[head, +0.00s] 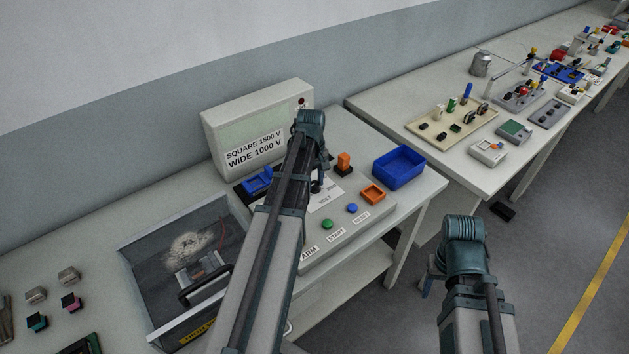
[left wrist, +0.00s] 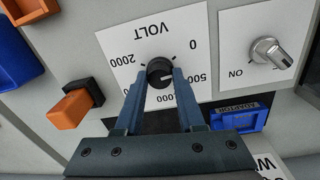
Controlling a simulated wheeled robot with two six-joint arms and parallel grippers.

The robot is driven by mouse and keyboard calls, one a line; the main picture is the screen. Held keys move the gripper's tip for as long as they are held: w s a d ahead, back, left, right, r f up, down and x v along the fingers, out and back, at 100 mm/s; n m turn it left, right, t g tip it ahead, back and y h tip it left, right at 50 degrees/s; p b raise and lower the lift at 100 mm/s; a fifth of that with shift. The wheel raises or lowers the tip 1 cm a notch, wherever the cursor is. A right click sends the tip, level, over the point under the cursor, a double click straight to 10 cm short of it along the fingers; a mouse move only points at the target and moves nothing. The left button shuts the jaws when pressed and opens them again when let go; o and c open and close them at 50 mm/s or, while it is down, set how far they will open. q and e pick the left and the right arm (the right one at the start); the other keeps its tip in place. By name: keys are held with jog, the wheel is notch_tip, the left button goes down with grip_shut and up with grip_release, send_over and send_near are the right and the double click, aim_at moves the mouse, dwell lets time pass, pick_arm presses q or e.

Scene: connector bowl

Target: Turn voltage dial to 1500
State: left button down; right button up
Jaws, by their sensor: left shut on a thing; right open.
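The voltage dial is a black round knob (left wrist: 160,72) on a white VOLT card (left wrist: 150,38), seen upside down in the left wrist view. The labels 0, 500 and 2000 show; 1000 is partly covered, and no 1500 label is visible near my fingers. A pale mark on the knob seems to face the 500 side, but it is too small to be sure. My left gripper (left wrist: 161,78) is shut on the knob, one finger on each side. In the head view my arm mostly hides the dial. My right gripper (head: 427,282) is open, low beside the table, largely hidden by its wrist.
A silver ON knob (left wrist: 268,52), an orange-and-black block (left wrist: 75,104) and a blue adaptor (left wrist: 240,117) lie near the dial. A sign (head: 254,148) reads SQUARE 1500 V, WIDE 1000 V. A blue bin (head: 399,167) and orange holder (head: 373,194) stand right of my left arm.

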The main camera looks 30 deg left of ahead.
pick_arm(q)
jog(key=m, duration=0.4)
jog(key=shift+m, duration=0.3)
jog(key=m, duration=0.3)
jog(key=shift+w+m, duration=0.1)
jog(key=shift+m, duration=0.3)
jog(key=m, duration=0.7)
jog(key=shift+g, duration=0.4)
jog(key=m, duration=0.3)
jog(key=shift+m, duration=0.4)
jog(key=m, duration=0.4)
jog(key=shift+m, duration=0.3)
jog(key=m, duration=0.3)
jog(key=shift+d+m, duration=0.1)
jog(key=shift+m, duration=2)
